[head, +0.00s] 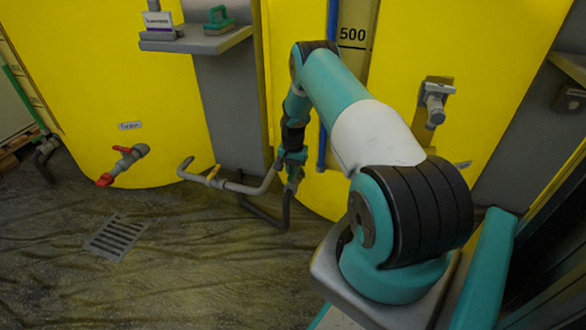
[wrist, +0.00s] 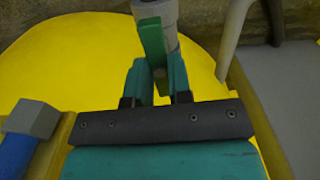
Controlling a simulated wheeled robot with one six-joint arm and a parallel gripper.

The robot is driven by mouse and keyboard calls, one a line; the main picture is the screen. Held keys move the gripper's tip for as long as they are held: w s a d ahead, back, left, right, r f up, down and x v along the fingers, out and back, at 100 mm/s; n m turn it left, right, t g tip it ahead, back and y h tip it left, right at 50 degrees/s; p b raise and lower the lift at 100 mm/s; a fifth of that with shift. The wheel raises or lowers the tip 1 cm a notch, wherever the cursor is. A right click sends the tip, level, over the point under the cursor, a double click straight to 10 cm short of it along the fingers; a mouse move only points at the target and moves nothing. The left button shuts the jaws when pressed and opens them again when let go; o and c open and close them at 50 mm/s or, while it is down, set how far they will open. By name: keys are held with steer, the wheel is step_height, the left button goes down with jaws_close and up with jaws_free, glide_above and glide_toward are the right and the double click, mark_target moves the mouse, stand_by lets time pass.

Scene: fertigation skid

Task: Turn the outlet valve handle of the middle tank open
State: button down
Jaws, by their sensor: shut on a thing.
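In the wrist view, a green valve handle (wrist: 152,40) lies lengthwise between the two teal fingers of my gripper (wrist: 159,76), which is shut on it. A grey valve body and pipe (wrist: 167,12) show behind the handle, which runs roughly along the pipe. The lower end of the handle is partly hidden by the fingers. In the head view, my gripper (head: 292,172) is low in front of a yellow tank (head: 455,60) with a 500 mark. My arm hides most of the valve there.
A valve with a red handle (head: 105,179) sticks out of the left yellow tank (head: 105,80). A bent grey pipe (head: 228,184) with a yellow part runs beside my gripper. A grey shelf (head: 205,40) is above. A floor drain (head: 116,237) lies in open floor at left.

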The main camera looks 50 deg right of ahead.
steer(key=c, duration=1)
jaws_free()
steer(key=shift+c, duration=0.2)
steer(key=shift+r, duration=0.15)
step_height(320, 180, up, 17)
steer(key=p, duration=0.6)
steer(key=shift+r, duration=0.1)
